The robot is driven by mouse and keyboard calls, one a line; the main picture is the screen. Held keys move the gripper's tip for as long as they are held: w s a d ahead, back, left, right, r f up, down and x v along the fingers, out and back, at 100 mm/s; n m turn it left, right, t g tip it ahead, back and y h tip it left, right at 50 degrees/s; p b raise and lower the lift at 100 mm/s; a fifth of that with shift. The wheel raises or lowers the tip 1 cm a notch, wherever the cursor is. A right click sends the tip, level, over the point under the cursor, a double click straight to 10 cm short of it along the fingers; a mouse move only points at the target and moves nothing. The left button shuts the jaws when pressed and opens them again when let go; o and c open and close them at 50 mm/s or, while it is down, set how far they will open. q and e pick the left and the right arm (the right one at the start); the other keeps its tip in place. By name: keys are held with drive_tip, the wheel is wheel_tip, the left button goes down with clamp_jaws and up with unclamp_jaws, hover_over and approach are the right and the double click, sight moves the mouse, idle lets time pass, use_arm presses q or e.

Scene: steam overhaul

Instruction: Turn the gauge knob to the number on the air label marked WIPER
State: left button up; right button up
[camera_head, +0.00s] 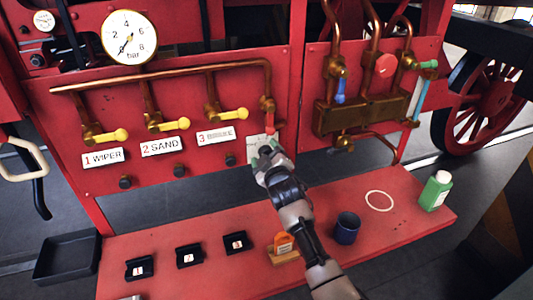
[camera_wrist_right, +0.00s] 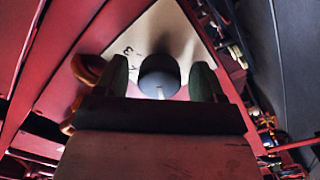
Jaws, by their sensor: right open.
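The air label marked WIPER (camera_head: 102,158) is a white plate with a red 1, left of the SAND label (camera_head: 162,147) and a third label numbered 3 (camera_head: 216,136). My right gripper (camera_head: 265,152) is at a white plate (camera_head: 255,141) on the red panel, covering much of it. In the right wrist view a dark round knob (camera_wrist_right: 159,75) with a pale pointer mark sits on that plate (camera_wrist_right: 152,35), beside small numerals. My open fingers (camera_wrist_right: 160,82) stand either side of the knob, apparently with gaps. My left gripper is out of view.
A round bar gauge (camera_head: 128,38) is at upper left, its needle pointing down-left. Yellow-handled valves (camera_head: 110,136) line the panel above the labels. The red shelf below holds several small black holders (camera_head: 190,256), a dark blue mug (camera_head: 346,228) and a green bottle (camera_head: 435,191).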

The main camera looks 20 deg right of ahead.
drive_tip(key=shift+w, duration=0.1)
drive_tip(key=c, duration=0.9)
drive_tip(key=m, duration=0.3)
drive_tip(key=shift+m+p, duration=0.35)
drive_tip(key=shift+m, duration=0.05)
drive_tip(key=shift+m+p, duration=0.35)
drive_tip(key=shift+m, duration=1.55)
drive_tip(key=o, duration=0.9)
